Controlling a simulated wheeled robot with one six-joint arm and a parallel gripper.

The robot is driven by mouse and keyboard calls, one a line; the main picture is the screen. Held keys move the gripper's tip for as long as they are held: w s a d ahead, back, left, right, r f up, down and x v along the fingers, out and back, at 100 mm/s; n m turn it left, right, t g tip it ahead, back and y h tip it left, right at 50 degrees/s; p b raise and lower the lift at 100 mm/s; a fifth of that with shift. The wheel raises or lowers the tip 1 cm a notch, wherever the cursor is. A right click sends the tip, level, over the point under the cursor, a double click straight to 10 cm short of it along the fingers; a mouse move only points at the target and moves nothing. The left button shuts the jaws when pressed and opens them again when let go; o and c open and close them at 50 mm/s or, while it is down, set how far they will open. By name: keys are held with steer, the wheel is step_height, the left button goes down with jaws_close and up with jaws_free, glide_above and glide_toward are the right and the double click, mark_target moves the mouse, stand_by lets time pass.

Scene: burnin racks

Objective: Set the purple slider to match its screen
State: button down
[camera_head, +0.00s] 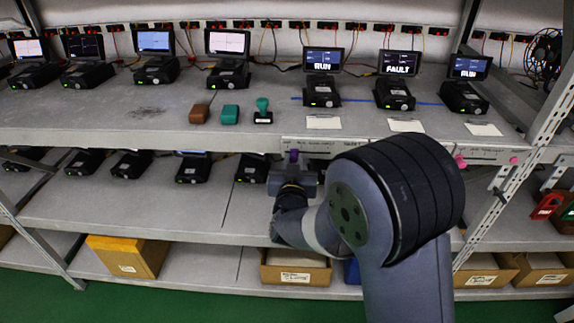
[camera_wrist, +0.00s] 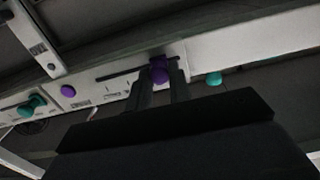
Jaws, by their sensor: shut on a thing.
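The purple slider (camera_wrist: 159,73) sits between my gripper's two fingers (camera_wrist: 160,90) in the wrist view, and they are shut on it. In the head view the purple slider (camera_head: 293,155) shows just above my gripper (camera_head: 292,172), near the left end of the strip (camera_head: 345,147). Screens above read RUN (camera_head: 323,60), FAULT (camera_head: 399,63) and RUN (camera_head: 470,67); finer text is too small to read.
A purple button (camera_wrist: 68,91) and a teal slider (camera_wrist: 32,103) are on the strip, left in the wrist view. A teal button (camera_wrist: 214,78) is right of my fingers. My arm hides the strip's middle in the head view. Stamps (camera_head: 263,111) stand on the shelf above.

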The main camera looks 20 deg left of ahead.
steer(key=shift+w+d, duration=0.2)
steer(key=shift+d, duration=0.6)
steer(key=c, duration=1.3)
jaws_free()
steer(key=b+v, duration=0.2)
steer(key=v, duration=0.9)
steer(key=shift+a+b, duration=0.1)
steer(key=shift+b, duration=0.25)
steer(key=shift+w, duration=0.15)
